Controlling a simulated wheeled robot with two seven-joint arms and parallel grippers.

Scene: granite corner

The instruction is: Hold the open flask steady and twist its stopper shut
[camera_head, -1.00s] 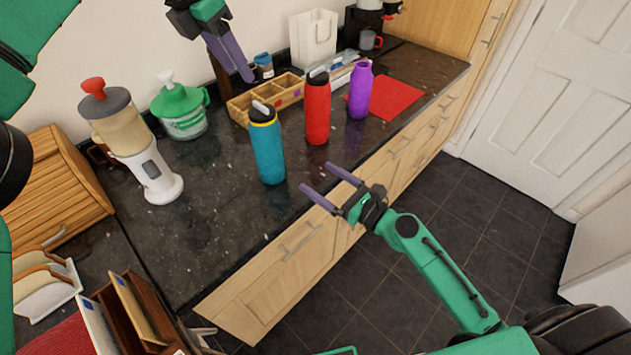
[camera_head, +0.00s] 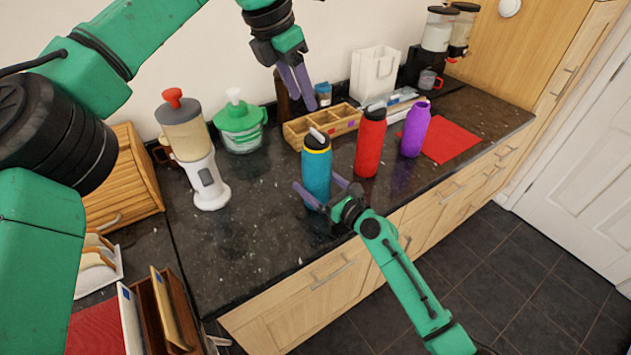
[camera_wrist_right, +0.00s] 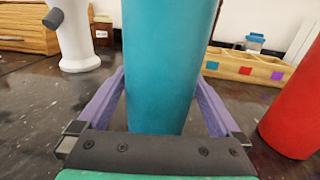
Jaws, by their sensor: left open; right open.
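A teal flask (camera_head: 317,172) with a black stopper (camera_head: 317,140) and a yellow ring below it stands upright near the counter's front edge. My right gripper (camera_head: 317,187) is open, with one finger on each side of the flask's lower body. In the right wrist view the teal flask (camera_wrist_right: 163,60) stands between the open fingers, with visible gaps beside it; its top is out of that view. My left gripper (camera_head: 303,98) is open and empty, above and behind the teal flask, with its fingers pointing down.
A red flask (camera_head: 370,148) and a purple flask (camera_head: 415,132) stand to the right of the teal one. Behind is a wooden divided tray (camera_head: 300,134). A white dispenser (camera_head: 207,185) and green juicer (camera_head: 240,128) stand left. The counter front-left (camera_head: 235,255) is clear.

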